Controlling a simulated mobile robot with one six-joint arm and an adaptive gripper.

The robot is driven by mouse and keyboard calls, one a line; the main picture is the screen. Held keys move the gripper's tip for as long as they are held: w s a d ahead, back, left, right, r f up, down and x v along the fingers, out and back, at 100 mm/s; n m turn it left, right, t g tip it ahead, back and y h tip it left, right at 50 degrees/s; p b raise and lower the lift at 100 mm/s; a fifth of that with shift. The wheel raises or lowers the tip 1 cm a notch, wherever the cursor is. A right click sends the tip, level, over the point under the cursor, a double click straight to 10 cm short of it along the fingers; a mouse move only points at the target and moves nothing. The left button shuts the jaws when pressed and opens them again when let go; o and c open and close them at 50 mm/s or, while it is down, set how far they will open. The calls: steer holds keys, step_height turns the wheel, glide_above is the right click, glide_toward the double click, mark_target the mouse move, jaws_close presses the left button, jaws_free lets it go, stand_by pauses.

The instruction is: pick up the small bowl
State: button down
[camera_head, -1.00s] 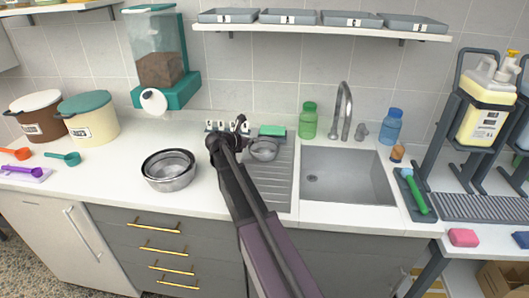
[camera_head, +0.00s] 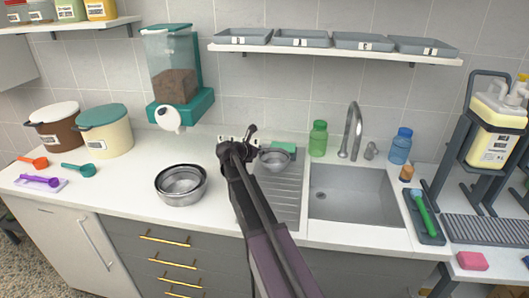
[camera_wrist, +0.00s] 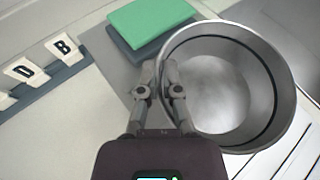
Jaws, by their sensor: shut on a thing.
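The small bowl (camera_head: 276,161) is round, grey metal and appears roughly upright at the drainboard beside the sink. My gripper (camera_head: 249,150) is at its left side. In the wrist view my gripper (camera_wrist: 166,70) is shut on the bowl's near-left rim, and the small bowl (camera_wrist: 225,95) fills the right side, empty inside. The bowl appears slightly above the drainboard; its underside is hidden.
A green sponge (camera_head: 284,147) lies just behind the bowl. Nested metal bowls (camera_head: 181,197) stand to the left on the counter. The sink (camera_head: 350,195), green bottle (camera_head: 318,138) and tap (camera_head: 352,130) are to the right. A tray shelf (camera_head: 335,53) hangs above.

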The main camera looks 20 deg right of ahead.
steer(key=s+a, duration=0.2)
steer(key=s, duration=0.3)
steer(key=s+a+r, duration=0.1)
steer(key=s+a, duration=0.1)
steer(key=s, duration=0.3)
steer(key=s+a+r+p, duration=0.1)
steer(key=s, duration=0.4)
steer(key=shift+a, duration=0.4)
